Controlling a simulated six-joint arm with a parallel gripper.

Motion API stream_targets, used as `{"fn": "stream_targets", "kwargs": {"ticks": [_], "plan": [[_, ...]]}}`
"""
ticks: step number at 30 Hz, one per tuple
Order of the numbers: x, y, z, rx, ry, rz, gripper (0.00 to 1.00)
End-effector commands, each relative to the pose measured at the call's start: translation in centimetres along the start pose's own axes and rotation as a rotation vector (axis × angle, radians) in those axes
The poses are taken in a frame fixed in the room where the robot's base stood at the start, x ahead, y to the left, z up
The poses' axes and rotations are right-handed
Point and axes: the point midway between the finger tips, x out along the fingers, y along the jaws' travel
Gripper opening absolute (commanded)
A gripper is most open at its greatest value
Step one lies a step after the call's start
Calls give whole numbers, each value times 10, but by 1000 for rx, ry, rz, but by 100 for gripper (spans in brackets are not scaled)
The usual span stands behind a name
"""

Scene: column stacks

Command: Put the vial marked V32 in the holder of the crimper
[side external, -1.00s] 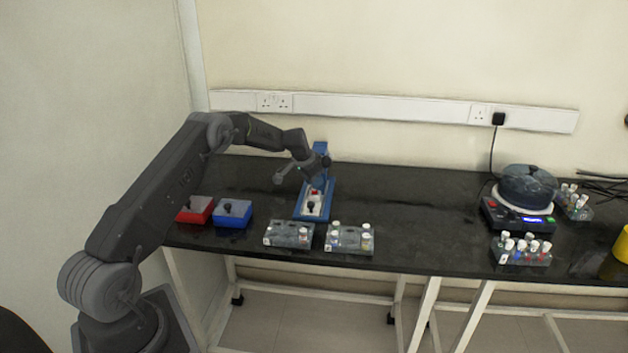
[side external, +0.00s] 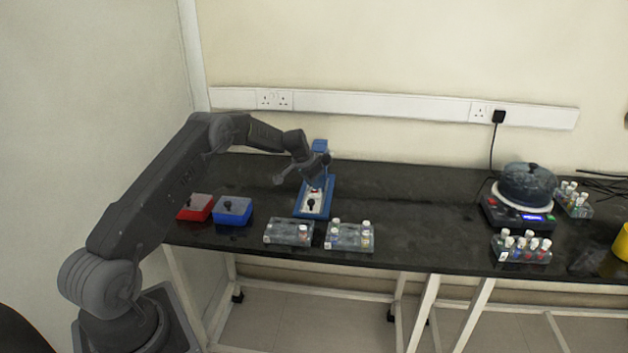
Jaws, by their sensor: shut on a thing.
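The blue crimper (side external: 318,207) stands on the black bench, with a pale plate and a dark knob on its base. My gripper (side external: 317,184) is over the middle of the crimper, low at its holder area. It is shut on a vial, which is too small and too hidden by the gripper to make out. The holder itself is also hidden. No V32 mark can be read. Two grey racks, a left rack (side external: 289,241) and a right rack (side external: 349,246), stand in front of the crimper with several white-capped vials.
A red box (side external: 194,215) and a blue box (side external: 232,220) with dark knobs stand left of the crimper. A centrifuge-like device (side external: 526,188) and vial racks (side external: 521,257) stand at the right. The bench (side external: 430,215) between is clear.

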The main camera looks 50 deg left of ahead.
Motion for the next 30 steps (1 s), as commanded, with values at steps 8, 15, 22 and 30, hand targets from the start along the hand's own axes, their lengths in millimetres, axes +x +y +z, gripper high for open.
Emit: {"fn": "stream_targets", "kwargs": {"ticks": [8,15,22,30], "plan": [[2,0,1,0,0,0,0],[2,0,1,0,0,0,40],[2,0,1,0,0,0,51],[2,0,1,0,0,1,68]]}}
